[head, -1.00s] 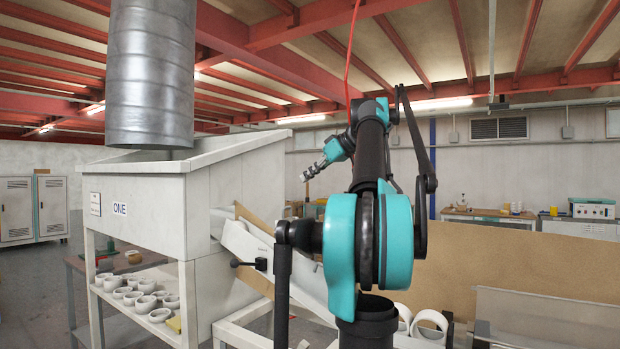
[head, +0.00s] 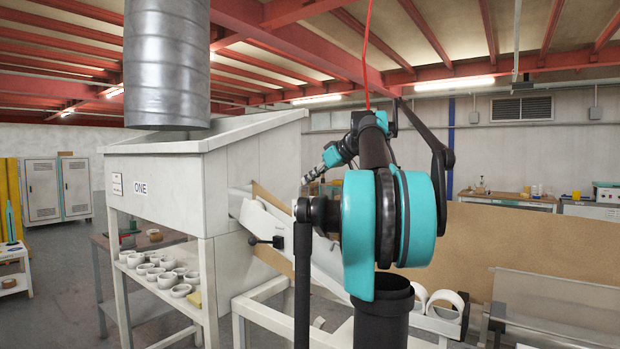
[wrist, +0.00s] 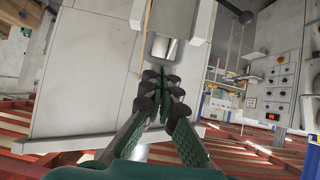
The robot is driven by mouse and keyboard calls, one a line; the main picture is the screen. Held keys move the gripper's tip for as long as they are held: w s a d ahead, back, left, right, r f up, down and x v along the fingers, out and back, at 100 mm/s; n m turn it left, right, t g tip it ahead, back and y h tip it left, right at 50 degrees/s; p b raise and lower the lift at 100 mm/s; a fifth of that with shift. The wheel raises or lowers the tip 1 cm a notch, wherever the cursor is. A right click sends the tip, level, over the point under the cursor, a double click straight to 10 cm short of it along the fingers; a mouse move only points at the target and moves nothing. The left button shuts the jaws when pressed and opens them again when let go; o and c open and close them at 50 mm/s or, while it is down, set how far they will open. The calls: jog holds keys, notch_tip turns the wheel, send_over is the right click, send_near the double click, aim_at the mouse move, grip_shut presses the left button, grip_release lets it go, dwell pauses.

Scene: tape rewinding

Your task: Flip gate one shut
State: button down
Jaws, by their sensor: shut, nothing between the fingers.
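The white hopper labelled ONE (head: 215,165) stands left of centre in the head view. A pale chute (head: 262,219) slopes down to the right from its side. A black lever with a round knob (head: 265,241) sticks out to the left from the chute's side, roughly level; I take it for the handle of gate one. My gripper (head: 307,179) is raised above and to the right of the lever, apart from it. In the wrist view my gripper (wrist: 163,88) has its fingers together and empty, in front of pale panels.
A grey duct (head: 167,70) hangs over the hopper. White rolls (head: 160,275) lie on the shelf below it. More white rolls (head: 447,303) lie beyond my arm at right. My arm hides part of the lower chute. A brown panel (head: 540,240) stands behind at right.

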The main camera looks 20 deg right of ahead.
aim_at(304, 213)
notch_tip(304, 213, down, 10)
jog(key=shift+f, duration=0.2)
dwell(0.5)
